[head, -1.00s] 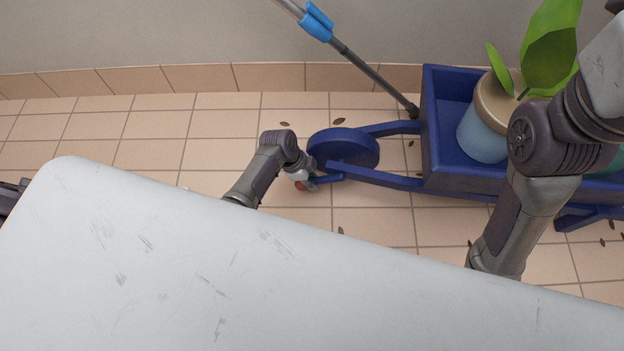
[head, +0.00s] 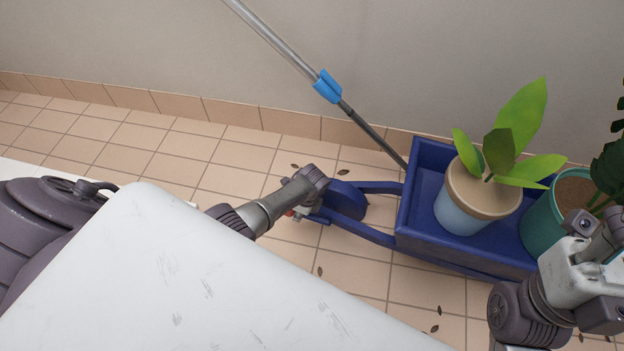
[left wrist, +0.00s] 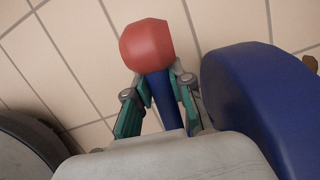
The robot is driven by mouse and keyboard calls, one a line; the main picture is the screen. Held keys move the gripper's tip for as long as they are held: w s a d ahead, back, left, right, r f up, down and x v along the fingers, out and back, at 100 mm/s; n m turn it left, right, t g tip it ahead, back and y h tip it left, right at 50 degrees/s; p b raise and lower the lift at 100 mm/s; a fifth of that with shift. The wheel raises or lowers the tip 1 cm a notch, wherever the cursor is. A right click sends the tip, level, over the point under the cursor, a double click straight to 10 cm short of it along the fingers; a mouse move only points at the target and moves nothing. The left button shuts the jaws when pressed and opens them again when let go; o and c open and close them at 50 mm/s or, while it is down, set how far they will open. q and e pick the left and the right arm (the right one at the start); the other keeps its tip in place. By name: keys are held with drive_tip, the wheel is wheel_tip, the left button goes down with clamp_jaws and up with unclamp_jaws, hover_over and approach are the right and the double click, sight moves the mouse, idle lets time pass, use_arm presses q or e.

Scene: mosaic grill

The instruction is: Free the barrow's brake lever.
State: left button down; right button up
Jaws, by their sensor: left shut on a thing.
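The blue barrow (head: 405,215) stands on the tiled floor, its wheel (head: 344,200) to the left. Its brake lever is a blue bar (left wrist: 157,95) with a red knob (left wrist: 147,46), beside the wheel in the left wrist view. My left gripper (left wrist: 158,98) is shut on the lever just below the knob, a finger on each side. In the head view the left gripper (head: 303,210) is low by the wheel, mostly hidden by my arm. My right gripper (head: 590,268) is at the lower right, near the barrow; its fingers are unclear.
A potted plant in a light blue pot (head: 462,212) and a teal pot (head: 545,222) stand in the barrow. A pole with a blue clip (head: 327,86) leans behind it. The wall (head: 150,50) runs along the back. Dry leaves (head: 435,328) lie on the floor.

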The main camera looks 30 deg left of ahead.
use_arm(q)
drive_tip(key=r+y, duration=0.2)
drive_tip(key=shift+w+d+r+g+y, duration=0.1)
drive_tip(key=shift+d+g+y, duration=0.2)
drive_tip(key=shift+y, duration=0.1)
drive_tip(key=shift+w+d+r+y+b, duration=0.1)
drive_tip(key=shift+d+r+y+b, duration=0.2)
drive_tip(key=shift+r+y, duration=0.4)
drive_tip(key=shift+d+r+y+b, duration=0.25)
drive_tip(key=shift+r+y, duration=0.2)
drive_tip(key=shift+y, duration=0.45)
drive_tip(key=c, duration=1)
unclamp_jaws()
drive_tip(key=shift+d, duration=0.1)
drive_tip(key=v, duration=1.2)
drive_tip(key=shift+w, duration=0.2)
drive_tip(key=shift+f, duration=0.1)
